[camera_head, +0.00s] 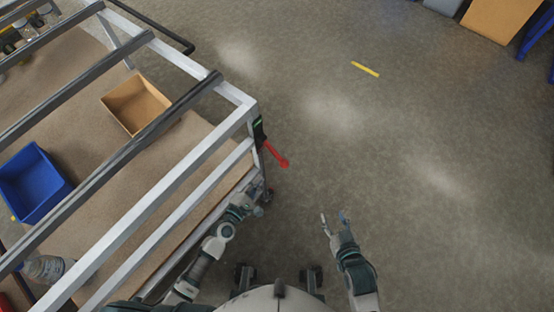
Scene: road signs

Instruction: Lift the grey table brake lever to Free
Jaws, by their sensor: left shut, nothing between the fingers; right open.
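A red lever (275,153) sticks out from a dark bracket (259,132) at the near right corner of the metal-framed table (190,170). It slants down to the right. I cannot make out a separate grey lever or any Free marking. My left gripper (259,201) is beside the table's right edge, below the red lever and apart from it. It is shut with nothing visible in it. My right gripper (333,219) is open and empty over the floor, to the right of the left one.
A blue bin (35,183), a cardboard box (136,104) and a clear bottle (46,268) are under the table's bars on a brown board. The floor (430,150) to the right is clear, with a yellow strip (365,69). A carton (500,18) stands far right.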

